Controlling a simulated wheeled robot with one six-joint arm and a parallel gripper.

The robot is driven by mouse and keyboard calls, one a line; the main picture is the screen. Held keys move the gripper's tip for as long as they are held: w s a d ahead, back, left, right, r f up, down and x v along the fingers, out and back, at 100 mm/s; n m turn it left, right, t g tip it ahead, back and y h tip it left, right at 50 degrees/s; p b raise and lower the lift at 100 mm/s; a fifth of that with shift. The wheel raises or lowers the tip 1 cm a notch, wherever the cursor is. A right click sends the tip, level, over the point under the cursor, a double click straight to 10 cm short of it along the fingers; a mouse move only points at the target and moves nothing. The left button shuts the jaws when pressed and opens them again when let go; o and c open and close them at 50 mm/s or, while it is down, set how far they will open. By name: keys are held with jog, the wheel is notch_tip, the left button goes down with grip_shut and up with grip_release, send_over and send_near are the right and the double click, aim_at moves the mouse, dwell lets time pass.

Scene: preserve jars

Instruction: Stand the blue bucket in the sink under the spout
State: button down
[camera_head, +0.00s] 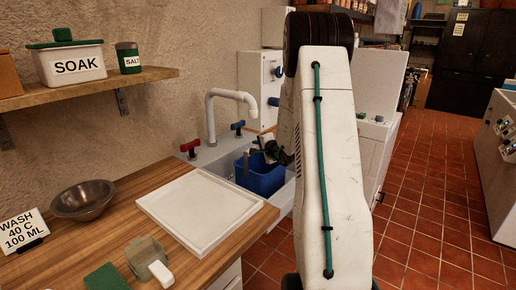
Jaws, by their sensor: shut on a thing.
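The blue bucket (260,179) is in the white sink (219,165), at the sink's right part. My gripper (266,153) is at the bucket's upper edge and is shut on it. The jaws are small and dark here, so the exact grip on the rim or handle cannot be told. The white spout (232,95) curves up and over the sink, its end above and a little left of the bucket. Whether the bucket's base touches the sink floor is hidden by the sink's front wall. My arm hides the area to the right.
Red (190,147) and blue (237,127) tap handles stand by the spout. A white tray (198,208), a metal bowl (83,199), a green pad (106,278) and a label card (22,231) are on the wooden counter. Tiled floor is free at right.

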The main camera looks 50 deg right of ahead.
jog(key=c, duration=1.2)
grip_release()
jog(key=shift+f, duration=0.1)
